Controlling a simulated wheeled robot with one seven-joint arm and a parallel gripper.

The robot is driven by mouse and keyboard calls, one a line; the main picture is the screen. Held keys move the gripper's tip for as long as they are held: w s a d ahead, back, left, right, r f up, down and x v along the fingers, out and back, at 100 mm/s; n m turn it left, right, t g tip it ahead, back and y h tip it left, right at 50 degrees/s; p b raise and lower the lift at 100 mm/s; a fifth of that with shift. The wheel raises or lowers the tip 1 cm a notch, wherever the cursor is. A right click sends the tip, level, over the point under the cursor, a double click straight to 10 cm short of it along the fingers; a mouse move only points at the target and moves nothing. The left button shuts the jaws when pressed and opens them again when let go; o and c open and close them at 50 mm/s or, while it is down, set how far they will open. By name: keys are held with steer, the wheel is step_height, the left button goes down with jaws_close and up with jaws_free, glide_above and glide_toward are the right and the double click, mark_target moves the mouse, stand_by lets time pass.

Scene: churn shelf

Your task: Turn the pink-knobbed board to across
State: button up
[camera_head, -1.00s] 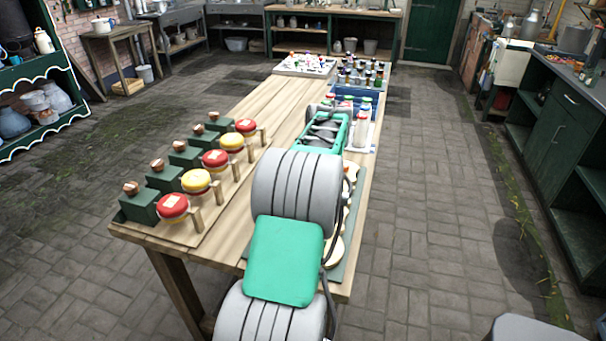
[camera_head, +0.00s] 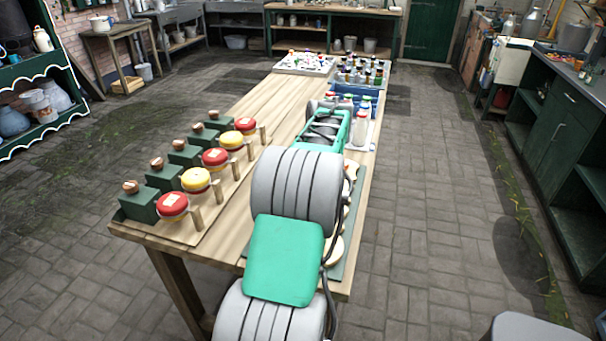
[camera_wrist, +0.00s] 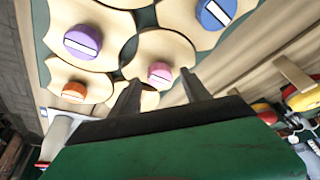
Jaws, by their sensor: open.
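In the wrist view, the pink knob (camera_wrist: 160,73) with a pale stripe sits on a rounded cream board (camera_wrist: 160,45). The stripe runs roughly sideways in that picture, slightly slanted. My gripper (camera_wrist: 160,79) is open, its two fingers on either side of the pink knob in the picture. I cannot tell whether they touch it. In the head view, my arm hides the gripper and the pink knob.
Neighbouring cream boards carry a purple knob (camera_wrist: 82,41), a blue knob (camera_wrist: 214,13) and an orange knob (camera_wrist: 74,91). They lie close together on a green base (camera_head: 338,271). Red and yellow round pieces (camera_head: 173,204) stand in a row to the left.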

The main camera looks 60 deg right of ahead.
steer(key=v, duration=0.7)
steer(key=shift+s, duration=0.1)
steer(key=w+a+r+n+y+p, duration=0.1)
steer(key=w+a+n, duration=0.1)
steer(key=w+a, duration=0.9)
steer(key=w+a+r+n+y+p, duration=0.15)
steer(key=w+a, duration=0.45)
steer(key=a, duration=0.9)
steer(key=a+n, duration=0.1)
steer(key=a, duration=1.3)
steer(key=s+a+f+n, duration=0.1)
steer(key=s+a+f, duration=0.1)
steer(key=s+a, duration=0.2)
steer(key=s+a+f+n+p, duration=0.1)
steer(key=s+a+f, duration=0.2)
steer(key=a, duration=0.7)
steer(key=shift+s+a+n, duration=0.35)
steer(key=shift+s, duration=0.15)
